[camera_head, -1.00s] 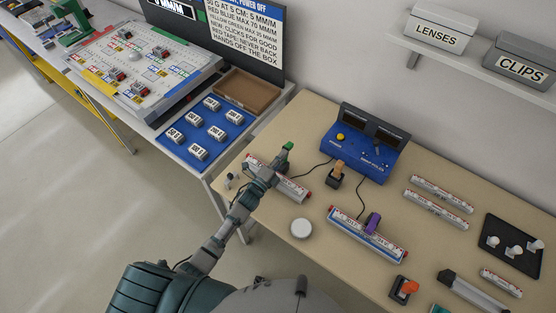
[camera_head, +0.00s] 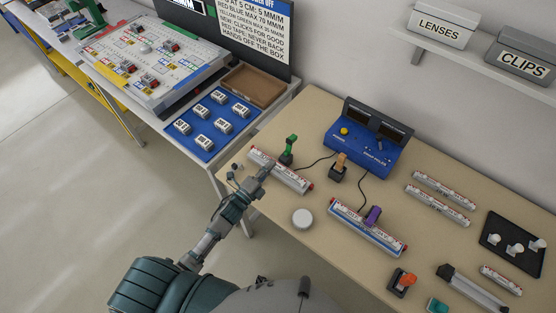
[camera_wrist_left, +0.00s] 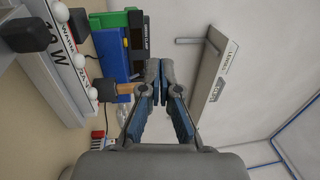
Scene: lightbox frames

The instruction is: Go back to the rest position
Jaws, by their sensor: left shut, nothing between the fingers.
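My left gripper (camera_head: 266,168) is shut and empty. In the head view it is over the left part of the beige table (camera_head: 315,110), its tips in front of a white labelled bar (camera_head: 285,174) with red ends and hiding part of it. A green-handled tool (camera_head: 289,148) stands upright just beyond the tips, apart from them. In the left wrist view the closed fingertips (camera_wrist_left: 159,82) show with no object between them. My right gripper is not in view.
A blue box (camera_head: 364,143) with dark panels stands at the table's back. An orange-brown handled tool (camera_head: 340,162), a round white disc (camera_head: 302,218) and a bar with a purple clamp (camera_head: 373,216) are nearby. A blue mat (camera_head: 193,147) with labelled blocks lies left. A shelf holds boxes (camera_head: 440,26).

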